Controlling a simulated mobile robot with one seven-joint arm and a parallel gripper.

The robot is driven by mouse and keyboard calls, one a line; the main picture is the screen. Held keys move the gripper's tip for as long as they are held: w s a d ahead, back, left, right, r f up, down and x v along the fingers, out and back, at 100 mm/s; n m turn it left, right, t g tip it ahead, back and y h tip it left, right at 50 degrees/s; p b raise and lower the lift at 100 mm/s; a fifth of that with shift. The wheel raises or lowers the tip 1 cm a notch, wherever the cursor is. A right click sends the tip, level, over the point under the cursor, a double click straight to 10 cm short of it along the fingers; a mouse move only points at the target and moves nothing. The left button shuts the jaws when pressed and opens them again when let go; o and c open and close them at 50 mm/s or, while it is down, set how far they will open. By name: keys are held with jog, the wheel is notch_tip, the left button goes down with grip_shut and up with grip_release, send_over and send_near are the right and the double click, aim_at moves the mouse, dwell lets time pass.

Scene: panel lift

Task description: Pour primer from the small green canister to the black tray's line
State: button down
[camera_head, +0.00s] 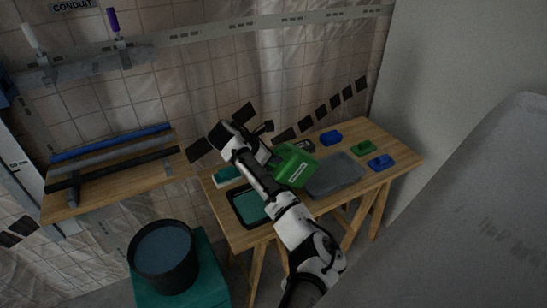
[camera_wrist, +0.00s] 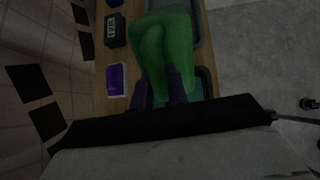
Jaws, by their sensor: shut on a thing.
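The green canister (camera_head: 293,166), with a pale label, is held above the workbench, between the black tray and a grey tray. It looks tilted in the head view; no stream shows. It also fills the upper middle of the wrist view (camera_wrist: 163,42). My gripper (camera_wrist: 160,84) is shut on it, with a dark finger on each side of its narrow part. The black tray (camera_head: 237,211) lies at the bench's left front and shows a teal surface inside. My arm hides its right side. Its line cannot be made out. A corner of it shows in the wrist view (camera_wrist: 207,85).
The grey tray (camera_head: 338,177) lies mid-bench. Blue blocks (camera_head: 331,138) and a smaller green item (camera_head: 363,148) sit at the right and back. A white-and-teal item (camera_head: 228,173) lies behind the black tray. A large dark bucket (camera_head: 136,262) stands left of the bench.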

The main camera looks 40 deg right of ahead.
jog(key=shift+w+a+f+h+b, duration=0.1)
jog(key=shift+a+f+h+b, duration=0.55)
jog(key=shift+b, duration=1)
jog(key=shift+d+r, duration=0.2)
jog(key=shift+r, duration=0.2)
jog(key=shift+d+r+p, duration=0.2)
jog(key=shift+r+p, duration=0.3)
jog(key=shift+p, duration=0.7)
jog(key=p, duration=0.1)
jog(key=r+y+p, duration=0.1)
jog(key=p, duration=0.1)
jog(key=d+r+y+p, duration=0.1)
jog(key=p, duration=0.1)
jog(key=shift+s, duration=0.25)
jog(key=y, duration=0.1)
jog(key=d+r+t+y, duration=0.1)
jog(key=y, duration=0.1)
jog(key=d+r+y, duration=0.1)
jog(key=y, duration=0.1)
jog(key=shift+s+d+r+t+y+b, duration=0.2)
jog(key=shift+d+r+t+y+b, duration=0.1)
jog(key=shift+t, duration=0.1)
jog(key=y, duration=0.1)
jog(key=r+y, duration=0.1)
jog(key=y, duration=0.1)
jog(key=shift+s+d+r+m+t, duration=0.2)
jog(key=shift+m+t, duration=0.1)
jog(key=shift+t, duration=0.1)
